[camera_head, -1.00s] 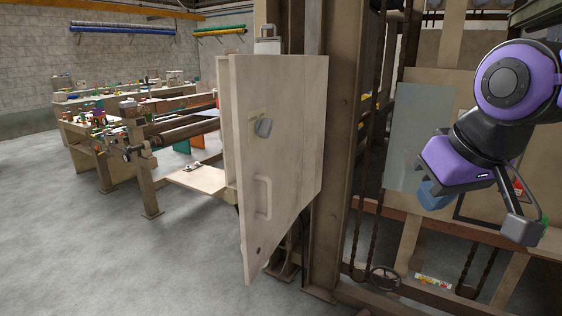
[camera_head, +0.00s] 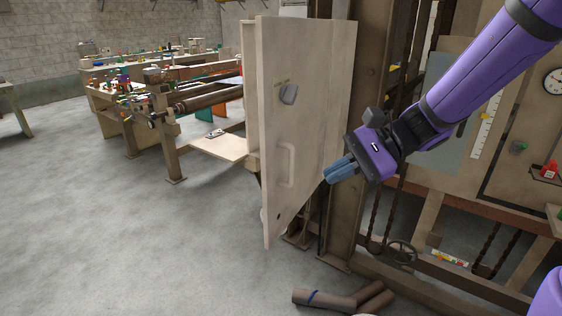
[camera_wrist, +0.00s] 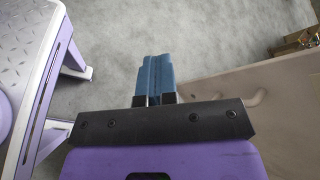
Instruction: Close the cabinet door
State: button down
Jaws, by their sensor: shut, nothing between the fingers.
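The cabinet door (camera_head: 312,120) is a pale wooden panel standing upright in the middle of the head view. My gripper (camera_head: 330,173), with blue fingers, is shut and empty, to the right of the handle by the door's lower right. In the wrist view the fingers (camera_wrist: 156,65) point over the floor; the tan door (camera_wrist: 285,110) and handle (camera_wrist: 258,97) lie to their right.
A dark upright post (camera_head: 343,225) stands behind the door's right side. Brown rolls (camera_head: 340,299) lie on the floor at the bottom. A workbench with rollers (camera_head: 205,100) stands behind on the left. The grey floor at left is clear.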

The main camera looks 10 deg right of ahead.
jog(key=w+f+m+t+y, duration=0.3)
jog(key=w+f+m+t, duration=0.15)
jog(key=w+m, duration=0.35)
jog(key=m+t+h, duration=0.1)
jog(key=m+t, duration=0.5)
jog(key=m, duration=0.1)
send_near(273, 159)
jog(key=x, duration=0.7)
jog(key=shift+w+a, duration=0.15)
jog(key=shift+w, duration=0.05)
jog(key=shift+w+a, duration=0.1)
jog(key=shift+a, duration=0.05)
